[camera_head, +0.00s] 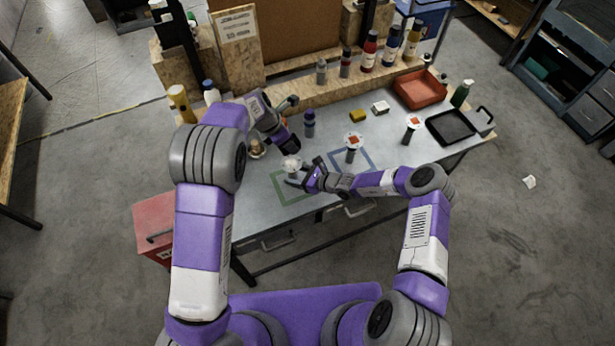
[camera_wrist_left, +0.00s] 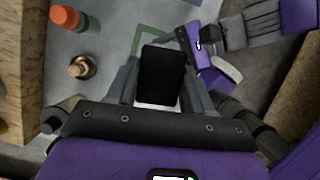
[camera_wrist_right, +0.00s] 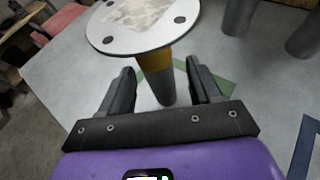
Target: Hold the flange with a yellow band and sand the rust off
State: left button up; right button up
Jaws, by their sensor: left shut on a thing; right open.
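The flange with the yellow band (camera_wrist_right: 155,62) stands upright in the right wrist view, its pale disc with a faint beige patch on top. The disc also shows in the head view (camera_head: 291,162), by the green outline. My right gripper (camera_head: 302,181) is open, one finger either side of the grey stem below the band; contact is not visible. My left gripper (camera_head: 283,142) is shut on a black sanding block (camera_wrist_left: 160,75) to the upper left of the flange, apart from it. Two other flanges with orange-brown tops, one (camera_head: 353,141) nearer and one (camera_head: 412,124) farther right, stand on the table.
A brass knob-like object (camera_head: 257,148) stands by my left gripper. A dark blue bottle (camera_head: 309,123) is behind the flange. A yellow sponge (camera_head: 358,116), red tray (camera_head: 420,90) and black tray (camera_head: 453,127) lie further right. Bottles line the back shelf.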

jog(key=shift+x, duration=0.9)
grip_shut()
pick_arm(q)
jog(key=m, duration=0.1)
jog(key=m+g, duration=0.1)
jog(key=m, duration=0.1)
jog(key=m+g, duration=0.1)
jog(key=m, duration=0.1)
jog(key=shift+w+d+f, duration=0.25)
jog(key=shift+w+f, duration=0.05)
jog(key=shift+f, duration=0.1)
jog(key=m, duration=0.2)
jog(key=m+g, duration=0.1)
jog(key=m, duration=0.1)
jog(key=shift+s+a+g, duration=0.1)
jog(key=shift+a+g, duration=0.1)
jog(key=shift+g, duration=0.1)
